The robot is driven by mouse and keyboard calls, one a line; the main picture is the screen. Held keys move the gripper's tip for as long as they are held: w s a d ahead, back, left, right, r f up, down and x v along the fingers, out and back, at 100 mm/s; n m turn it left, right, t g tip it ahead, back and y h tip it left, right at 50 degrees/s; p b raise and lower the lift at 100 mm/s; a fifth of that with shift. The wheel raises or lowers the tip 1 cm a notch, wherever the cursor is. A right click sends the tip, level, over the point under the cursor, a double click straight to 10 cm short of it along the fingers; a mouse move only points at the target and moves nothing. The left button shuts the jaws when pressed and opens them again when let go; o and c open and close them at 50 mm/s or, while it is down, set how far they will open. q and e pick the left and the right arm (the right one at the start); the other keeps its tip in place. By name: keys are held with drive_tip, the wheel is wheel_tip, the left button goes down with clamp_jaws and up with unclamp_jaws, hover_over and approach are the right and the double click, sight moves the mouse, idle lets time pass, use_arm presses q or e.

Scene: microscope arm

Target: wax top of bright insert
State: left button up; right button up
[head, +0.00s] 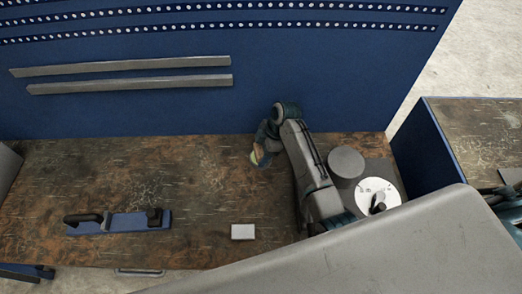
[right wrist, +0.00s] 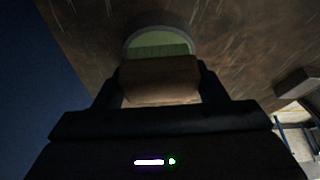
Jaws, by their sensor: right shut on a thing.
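My right gripper (right wrist: 160,85) is shut on a brown block (right wrist: 160,78) in the right wrist view. Just beyond the block is a round green piece with a grey rim (right wrist: 158,42); whether the block touches it is hard to tell. In the head view my right gripper (head: 260,155) is low over the back of the bench, beside a small yellow-green patch (head: 257,157). A bright white disc (head: 371,186) with a dark knob-like part on it lies at the bench's right; I cannot tell if it is the insert. My left gripper is not in view.
A plain grey disc (head: 346,161) lies behind the white disc. A small white block (head: 243,232) lies near the front edge. A blue holder with black handles (head: 125,222) lies at the left. A blue wall (head: 200,112) stands behind the worn bench (head: 120,175), whose middle is clear.

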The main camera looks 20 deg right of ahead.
sight(261, 149)
idle(0.6)
drive_tip(key=shift+r, duration=3.45)
